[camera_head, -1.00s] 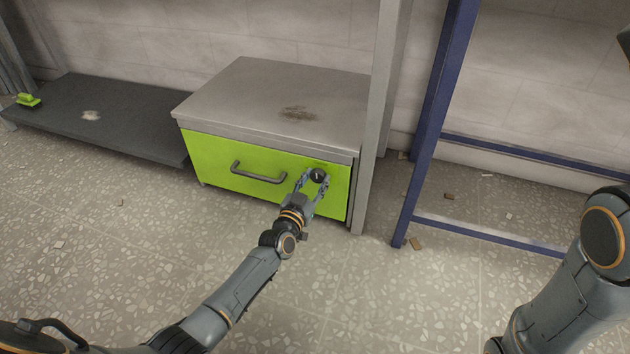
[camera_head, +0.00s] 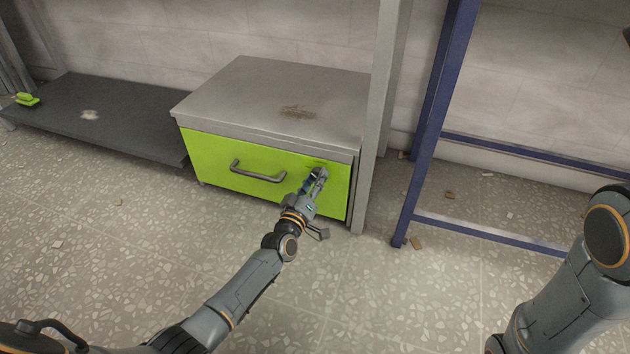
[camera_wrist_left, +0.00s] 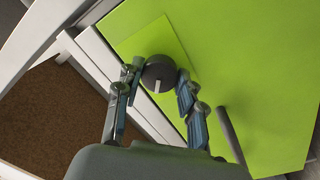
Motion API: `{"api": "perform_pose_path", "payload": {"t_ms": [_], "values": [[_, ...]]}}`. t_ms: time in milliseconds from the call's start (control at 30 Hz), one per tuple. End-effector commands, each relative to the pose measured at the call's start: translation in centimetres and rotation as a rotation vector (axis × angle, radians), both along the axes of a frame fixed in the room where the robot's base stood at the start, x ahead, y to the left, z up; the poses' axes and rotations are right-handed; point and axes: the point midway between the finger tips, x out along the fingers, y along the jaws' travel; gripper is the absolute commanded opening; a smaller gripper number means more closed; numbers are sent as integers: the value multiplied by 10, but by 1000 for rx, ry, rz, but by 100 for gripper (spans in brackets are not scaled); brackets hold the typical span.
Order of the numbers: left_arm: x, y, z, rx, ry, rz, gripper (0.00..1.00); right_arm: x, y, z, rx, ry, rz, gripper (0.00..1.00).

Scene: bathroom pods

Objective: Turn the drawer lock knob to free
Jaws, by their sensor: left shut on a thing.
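The drawer has a bright green front (camera_head: 218,152) with a grey bar handle (camera_head: 258,173), and it is closed under a grey metal top. The lock knob (camera_wrist_left: 160,74) is a round dark knob with a pale mark, on the green front at the right of the handle. My left gripper (camera_head: 319,176) is at the knob, its wrist rolled. In the left wrist view my left gripper (camera_wrist_left: 158,80) has a finger on each side of the knob, shut on it. In the head view the fingers hide the knob. My right gripper is out of view.
A grey post (camera_head: 376,130) stands close to the drawer's right side, and a blue metal frame (camera_head: 433,130) stands further right. A low dark platform (camera_head: 120,125) lies at the left with a green object (camera_head: 27,99) on it. The floor in front is mostly clear.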

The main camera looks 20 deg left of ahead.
Motion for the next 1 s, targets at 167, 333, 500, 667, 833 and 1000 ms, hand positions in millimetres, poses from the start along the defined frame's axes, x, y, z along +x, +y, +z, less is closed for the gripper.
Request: {"api": "perform_pose_path", "payload": {"t_ms": [167,333,500,667,833,1000], "values": [[0,-1,-1,-170,6,0,7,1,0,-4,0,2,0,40],[0,-1,-1,-327,11,0,7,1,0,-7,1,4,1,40],[0,-2,-1,-464,16,-1,7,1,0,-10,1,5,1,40],[0,-1,-1,-565,20,0,7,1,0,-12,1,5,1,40],[0,-1,-1,-641,22,0,7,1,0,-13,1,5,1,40],[0,-1,-1,-681,24,0,7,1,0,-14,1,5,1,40]]}}
